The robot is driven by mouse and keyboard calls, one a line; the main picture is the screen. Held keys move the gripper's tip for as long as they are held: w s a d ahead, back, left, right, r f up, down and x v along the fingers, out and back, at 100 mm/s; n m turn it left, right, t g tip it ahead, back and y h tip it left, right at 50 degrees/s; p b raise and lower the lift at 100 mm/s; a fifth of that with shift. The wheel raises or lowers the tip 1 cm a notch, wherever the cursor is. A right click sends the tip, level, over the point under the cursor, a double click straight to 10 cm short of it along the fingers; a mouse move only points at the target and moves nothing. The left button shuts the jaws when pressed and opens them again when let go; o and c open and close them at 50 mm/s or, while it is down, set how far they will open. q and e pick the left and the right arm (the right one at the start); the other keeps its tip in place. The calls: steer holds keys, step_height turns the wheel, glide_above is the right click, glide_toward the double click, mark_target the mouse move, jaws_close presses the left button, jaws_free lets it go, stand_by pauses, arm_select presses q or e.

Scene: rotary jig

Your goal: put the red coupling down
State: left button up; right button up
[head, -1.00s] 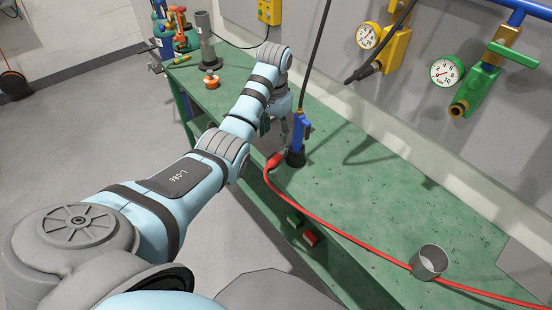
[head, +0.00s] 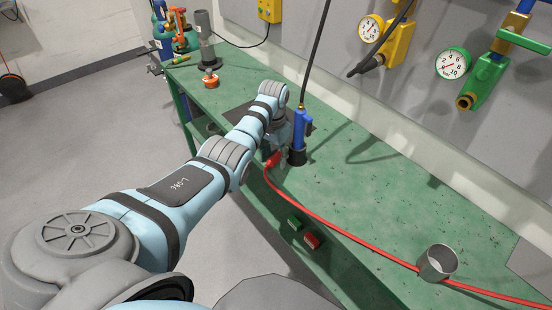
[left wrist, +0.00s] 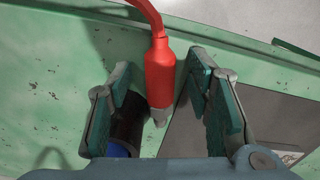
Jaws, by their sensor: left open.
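The red coupling (head: 273,159) is on the end of the red hose, at the bench's front edge beside the blue tool. In the left wrist view the coupling (left wrist: 160,78) has a grey metal tip and lies between the fingers, with a visible gap on each side. My left gripper (left wrist: 161,85) is open around it. In the head view the left gripper (head: 276,142) is low over the bench and partly hidden by its own wrist. I cannot tell whether the coupling touches the bench. My right gripper is not in view.
The blue tool (head: 301,135) with a black base stands close to the gripper. A dark plate (head: 240,114) lies behind the arm. A grey cup (head: 437,263) stands at the right by the red hose (head: 350,240). The middle right of the green bench (head: 395,195) is clear.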

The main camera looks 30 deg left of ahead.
arm_select(q)
jaws_close()
